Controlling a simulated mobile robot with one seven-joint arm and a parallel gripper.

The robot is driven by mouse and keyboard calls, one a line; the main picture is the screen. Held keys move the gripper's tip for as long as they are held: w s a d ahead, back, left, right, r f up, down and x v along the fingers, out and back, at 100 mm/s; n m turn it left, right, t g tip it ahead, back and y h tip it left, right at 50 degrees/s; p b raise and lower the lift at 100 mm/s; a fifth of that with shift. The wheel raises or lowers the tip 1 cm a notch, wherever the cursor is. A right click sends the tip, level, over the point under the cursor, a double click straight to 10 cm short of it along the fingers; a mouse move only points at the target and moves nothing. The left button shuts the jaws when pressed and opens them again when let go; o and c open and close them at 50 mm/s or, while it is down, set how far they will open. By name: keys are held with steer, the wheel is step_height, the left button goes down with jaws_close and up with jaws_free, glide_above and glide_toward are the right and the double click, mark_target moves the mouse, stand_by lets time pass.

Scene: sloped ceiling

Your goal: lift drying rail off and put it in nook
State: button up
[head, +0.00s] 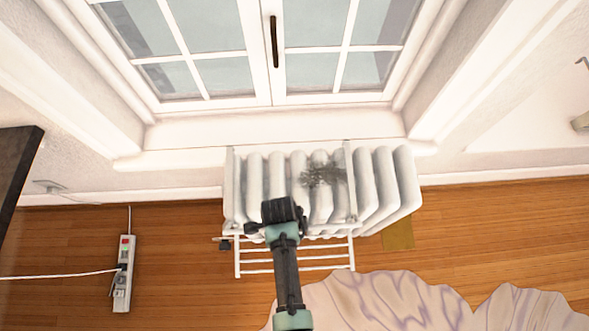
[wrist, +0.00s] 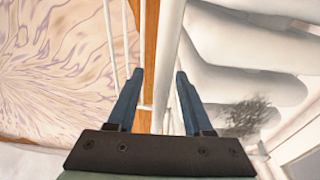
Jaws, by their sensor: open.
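The white drying rail (head: 295,271) hangs on the front of the white radiator (head: 385,190), its two long arms hooked over the radiator's top and its rungs jutting out low in front. My gripper (head: 283,212) is above the rail, in front of the radiator; its fingertips are hidden in the head view. Whether a finger touches a bar I cannot tell. I cannot tell which spot is the nook.
A window (head: 270,50) and sill stand above the radiator. A power strip (head: 123,273) with a white cable lies on the wooden floor at left. A pale purple-veined rug (head: 400,300) lies in front. A dark furniture edge (head: 18,165) is at far left. A dark smudge marks the radiator.

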jaws_close()
stand_by(1.5)
steer(key=shift+r+p, duration=2.8)
